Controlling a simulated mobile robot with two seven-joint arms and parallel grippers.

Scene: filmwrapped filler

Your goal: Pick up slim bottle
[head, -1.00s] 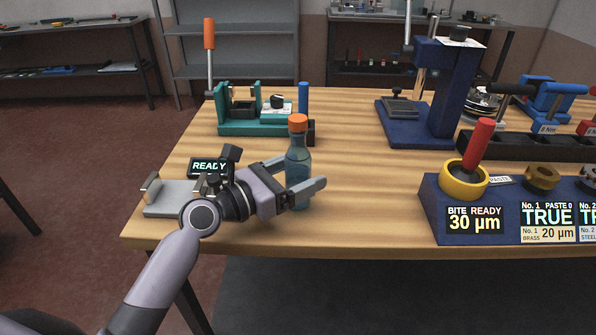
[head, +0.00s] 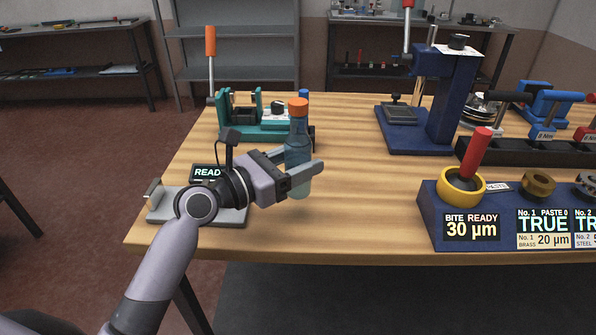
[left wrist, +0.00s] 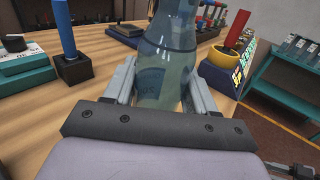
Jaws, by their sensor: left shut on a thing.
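The slim bottle (head: 298,138) is a clear bluish bottle with an orange cap, upright over the wooden table near its left front. My left gripper (head: 302,178) is shut on the bottle's lower body, with one finger on each side. In the left wrist view the bottle (left wrist: 166,62) stands between the two fingers (left wrist: 160,88), and its cap is out of the picture. The bottle's lower end is partly hidden by the near finger in the head view.
A teal fixture (head: 262,130) with an orange-handled lever stands behind the bottle. A grey scale (head: 232,216) with a READY display is left of it. A navy press (head: 440,110) and a navy console (head: 432,222) stand to the right. The table between is clear.

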